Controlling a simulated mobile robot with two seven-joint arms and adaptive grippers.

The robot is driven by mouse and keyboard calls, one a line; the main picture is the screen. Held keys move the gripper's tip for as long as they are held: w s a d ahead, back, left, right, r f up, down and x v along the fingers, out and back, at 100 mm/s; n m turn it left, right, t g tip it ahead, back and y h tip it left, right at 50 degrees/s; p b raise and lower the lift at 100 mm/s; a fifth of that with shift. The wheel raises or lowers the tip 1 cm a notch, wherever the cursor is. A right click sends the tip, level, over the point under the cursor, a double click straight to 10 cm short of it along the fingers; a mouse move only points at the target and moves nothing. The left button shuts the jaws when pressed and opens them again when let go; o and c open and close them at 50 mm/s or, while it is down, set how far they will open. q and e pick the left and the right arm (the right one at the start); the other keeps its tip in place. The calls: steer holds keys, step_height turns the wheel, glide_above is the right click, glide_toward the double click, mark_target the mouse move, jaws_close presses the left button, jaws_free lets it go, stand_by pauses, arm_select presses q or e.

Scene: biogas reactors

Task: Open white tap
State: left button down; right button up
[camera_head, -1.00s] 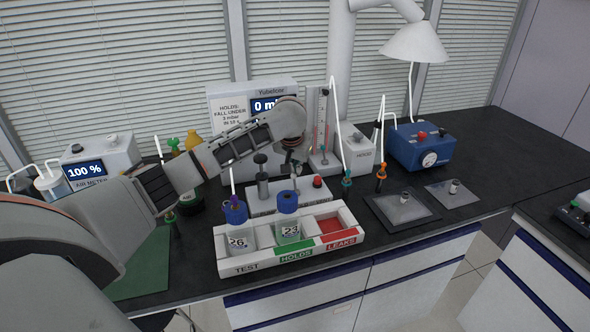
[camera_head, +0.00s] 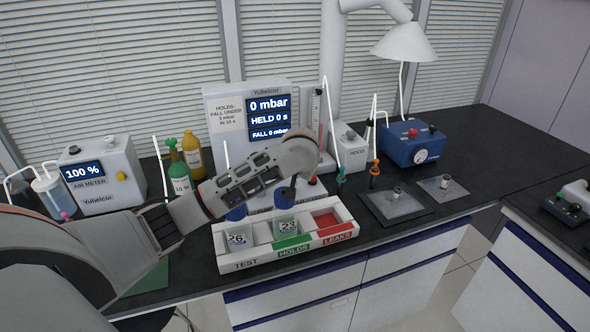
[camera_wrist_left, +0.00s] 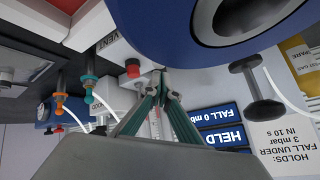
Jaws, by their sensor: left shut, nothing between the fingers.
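I cannot clearly single out a white tap in either view. Two blue-capped bottles, marked 26 (camera_head: 237,237) and 23 (camera_head: 286,223), stand in the white tray (camera_head: 250,262). My left gripper (camera_head: 292,188) is low over the bench behind bottle 23, mostly hidden by its own wrist. In the left wrist view its fingers (camera_wrist_left: 160,78) are shut and empty, with the tips by the white block (camera_wrist_left: 108,88) and its red knob (camera_wrist_left: 133,68). A large blue ring (camera_wrist_left: 225,35) is close above them. A black knob (camera_wrist_left: 255,92) is to the right. My right gripper is not in view.
The Yubelcor pressure display (camera_head: 250,105) stands behind, reading 0 mbar. The air meter (camera_head: 100,172) and green (camera_head: 180,180) and yellow (camera_head: 193,155) bottles are left. A blue box (camera_head: 412,146) and two grey plates (camera_head: 390,206) are right.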

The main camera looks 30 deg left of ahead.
arm_select(q)
steer(key=shift+w+a+r, duration=0.1)
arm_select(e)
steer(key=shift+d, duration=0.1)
arm_select(q)
steer(key=shift+w+a+f, duration=0.3)
steer(key=shift+w+a, duration=0.05)
steer(key=shift+a, duration=0.1)
steer(key=shift+w, duration=0.1)
